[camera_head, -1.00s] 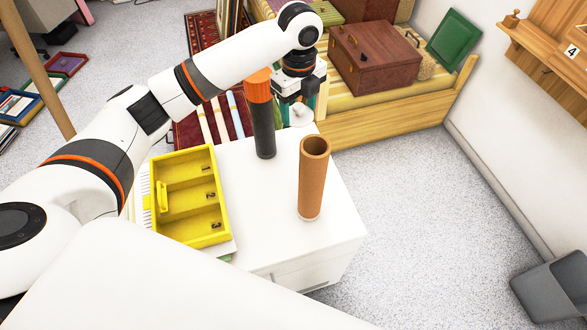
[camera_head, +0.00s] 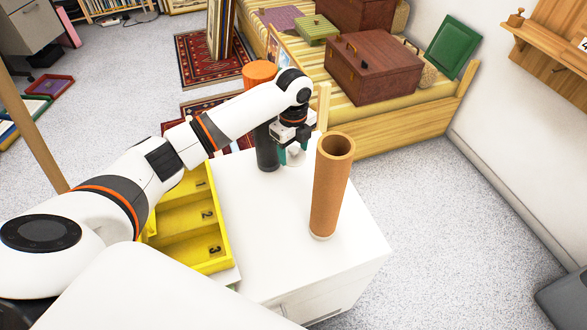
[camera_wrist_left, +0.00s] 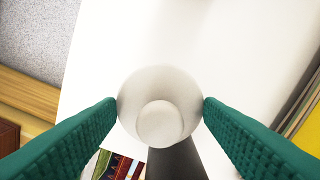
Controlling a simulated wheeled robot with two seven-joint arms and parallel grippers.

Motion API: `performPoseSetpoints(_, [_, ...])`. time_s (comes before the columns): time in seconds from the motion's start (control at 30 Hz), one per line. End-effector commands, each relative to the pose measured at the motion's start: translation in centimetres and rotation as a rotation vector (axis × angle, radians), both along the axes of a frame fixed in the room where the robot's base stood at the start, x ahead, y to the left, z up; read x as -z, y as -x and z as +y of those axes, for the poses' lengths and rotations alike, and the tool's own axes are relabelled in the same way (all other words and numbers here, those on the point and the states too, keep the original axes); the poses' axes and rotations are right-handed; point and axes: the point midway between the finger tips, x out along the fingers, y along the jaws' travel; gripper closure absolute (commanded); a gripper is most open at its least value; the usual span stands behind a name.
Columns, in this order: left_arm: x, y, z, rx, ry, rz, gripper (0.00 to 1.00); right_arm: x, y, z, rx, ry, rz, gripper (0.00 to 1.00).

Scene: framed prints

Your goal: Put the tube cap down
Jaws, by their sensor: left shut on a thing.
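The white tube cap (camera_wrist_left: 159,105) sits between the two green fingers of my left gripper (camera_wrist_left: 160,112) in the left wrist view, touching both. In the head view the left gripper (camera_head: 293,154) is low near the back of the white cabinet top (camera_head: 275,225), shut on the cap (camera_head: 294,157). Whether the cap touches the surface I cannot tell. The open brown cardboard tube (camera_head: 330,190) stands upright to the right of the gripper. My right gripper is not in view.
A yellow tray (camera_head: 205,225) with numbered compartments lies at the left. A bench with a brown case (camera_head: 375,65) is behind. The cabinet's front middle is clear.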

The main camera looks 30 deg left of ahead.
Motion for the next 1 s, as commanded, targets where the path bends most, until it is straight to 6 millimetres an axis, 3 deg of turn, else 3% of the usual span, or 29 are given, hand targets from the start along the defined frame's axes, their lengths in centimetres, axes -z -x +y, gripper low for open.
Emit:
performPoseSetpoints(0.1, [2.2,0.0,0.0,0.0,0.0,0.001,0.6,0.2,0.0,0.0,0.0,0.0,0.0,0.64])
performPoseSetpoints(0.37, [4.1,0.0,0.0,0.0,0.0,0.0,0.6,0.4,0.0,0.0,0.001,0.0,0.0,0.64])
performPoseSetpoints(0.6, [7.5,0.0,0.0,0.001,0.0,0.001,0.6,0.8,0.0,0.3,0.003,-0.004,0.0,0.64])
performPoseSetpoints(0.97, [7.9,0.0,0.0,0.001,-0.001,-0.001,0.6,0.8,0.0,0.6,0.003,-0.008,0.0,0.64])
performPoseSetpoints(1.0, [7.9,0.0,0.0,0.001,0.0,-0.002,0.36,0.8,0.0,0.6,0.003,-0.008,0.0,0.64])
